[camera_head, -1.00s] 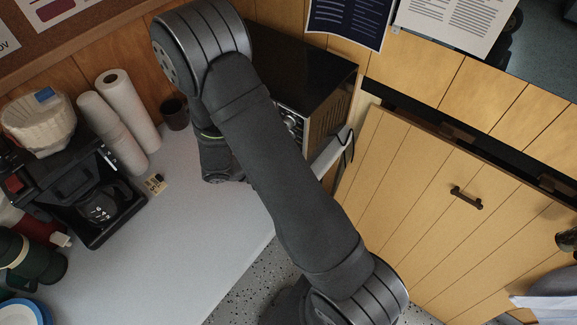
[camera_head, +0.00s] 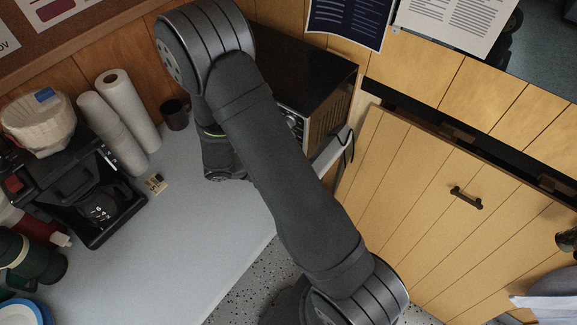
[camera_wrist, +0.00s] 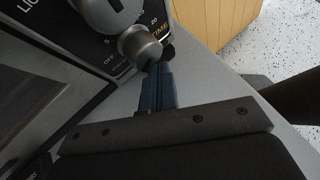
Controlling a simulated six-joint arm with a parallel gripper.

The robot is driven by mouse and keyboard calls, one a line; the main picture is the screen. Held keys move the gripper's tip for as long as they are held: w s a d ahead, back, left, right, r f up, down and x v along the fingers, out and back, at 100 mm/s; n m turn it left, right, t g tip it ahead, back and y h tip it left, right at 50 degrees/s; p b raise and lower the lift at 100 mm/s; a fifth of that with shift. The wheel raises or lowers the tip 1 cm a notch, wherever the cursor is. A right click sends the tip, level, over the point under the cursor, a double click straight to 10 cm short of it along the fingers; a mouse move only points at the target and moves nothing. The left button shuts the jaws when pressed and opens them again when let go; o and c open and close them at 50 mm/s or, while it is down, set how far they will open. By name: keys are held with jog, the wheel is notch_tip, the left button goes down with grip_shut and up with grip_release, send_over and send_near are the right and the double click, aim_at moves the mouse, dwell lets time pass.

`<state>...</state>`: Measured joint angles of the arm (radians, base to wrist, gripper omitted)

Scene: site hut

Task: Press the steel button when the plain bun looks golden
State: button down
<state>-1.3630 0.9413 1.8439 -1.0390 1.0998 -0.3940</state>
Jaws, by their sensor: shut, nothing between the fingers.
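The oven (camera_head: 305,62) stands against the wall in the head view, partly hidden by my arm. Below the dial a round steel button (camera_wrist: 139,46) sticks out. My gripper (camera_wrist: 158,70) is shut and empty, its blue fingertips right by the button; I cannot tell whether they touch it. In the head view my gripper is hidden behind my arm. The oven's window (camera_wrist: 35,95) looks dark at the left of the wrist view, and no bun shows in either view.
A brown mug (camera_head: 175,114), paper rolls (camera_head: 125,110) and a coffee maker (camera_head: 85,195) stand on the left of the counter (camera_head: 195,230). The counter's middle is clear. A wooden cabinet door (camera_head: 420,190) is at the right of the oven.

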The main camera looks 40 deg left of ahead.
dwell(0.4)
jog(key=shift+s, duration=0.75)
jog(key=shift+s, duration=0.15)
jog(key=shift+s, duration=2.4)
jog(key=shift+w, duration=0.1)
jog(key=shift+s, duration=1.95)
